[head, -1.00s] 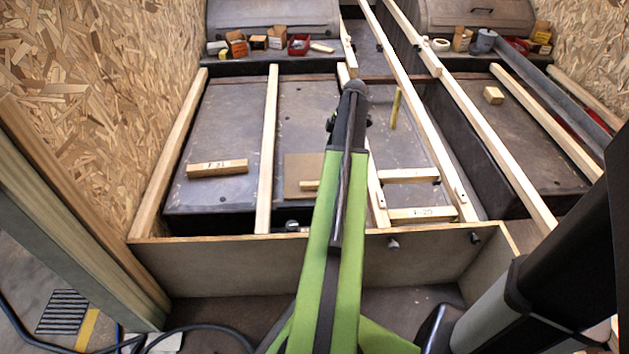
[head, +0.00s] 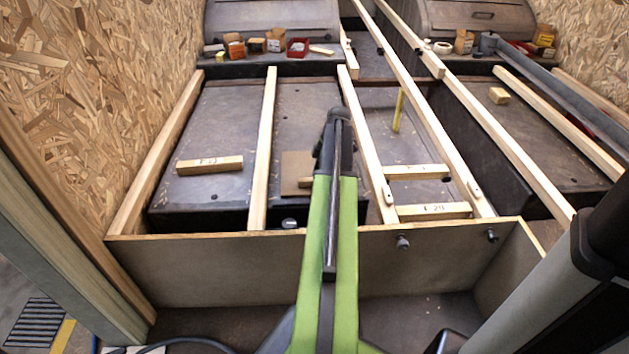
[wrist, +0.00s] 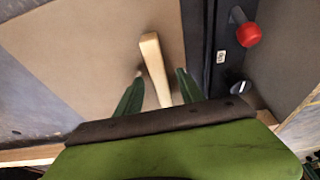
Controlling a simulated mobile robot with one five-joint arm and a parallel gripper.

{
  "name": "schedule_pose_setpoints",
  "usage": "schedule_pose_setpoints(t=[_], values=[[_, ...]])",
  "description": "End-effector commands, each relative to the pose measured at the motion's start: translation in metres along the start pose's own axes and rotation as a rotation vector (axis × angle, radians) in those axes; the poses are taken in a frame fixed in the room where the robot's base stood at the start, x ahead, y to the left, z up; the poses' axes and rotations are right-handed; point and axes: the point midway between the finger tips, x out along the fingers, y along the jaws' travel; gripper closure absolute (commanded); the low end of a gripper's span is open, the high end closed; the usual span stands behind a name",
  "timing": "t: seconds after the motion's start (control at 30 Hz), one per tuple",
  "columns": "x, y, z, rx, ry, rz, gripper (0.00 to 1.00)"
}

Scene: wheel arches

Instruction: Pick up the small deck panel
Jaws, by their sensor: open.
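The small deck panel is a flat brown board (head: 296,164) with a short pale wooden batten (head: 305,183) on it, partly hidden behind my green arm in the head view. In the wrist view the tan panel (wrist: 90,55) fills the left and middle, and its batten (wrist: 153,62) runs down between my fingers. My gripper (wrist: 160,73) is open, its two dark green fingers on either side of the batten's near part with gaps visible. Whether the fingertips are level with the batten or above it I cannot tell. The fingers are hidden in the head view.
Long pale beams (head: 264,150) run lengthwise beside the panel. A labelled block (head: 210,165) lies to the left, and labelled cross pieces (head: 433,211) to the right. A low grey front board (head: 220,270) stands nearest me. A red knob (wrist: 247,34) stands right of the panel.

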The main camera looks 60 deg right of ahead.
Motion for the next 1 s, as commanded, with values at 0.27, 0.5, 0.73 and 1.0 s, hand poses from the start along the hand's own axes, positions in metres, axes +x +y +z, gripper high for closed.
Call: schedule_pose_setpoints(t=[0.27, 0.5, 0.73, 1.0], values=[[0.0052, 0.0004, -0.0006, -0.001, 0.0, 0.0, 0.57], [0.0052, 0.0004, -0.0009, -0.001, 0.0, 0.0, 0.89], [0.0053, 0.0003, -0.0011, -0.002, 0.0, 0.0, 1.0], [0.0054, 0.0003, -0.0014, -0.002, 0.0, 0.0, 1.0]])
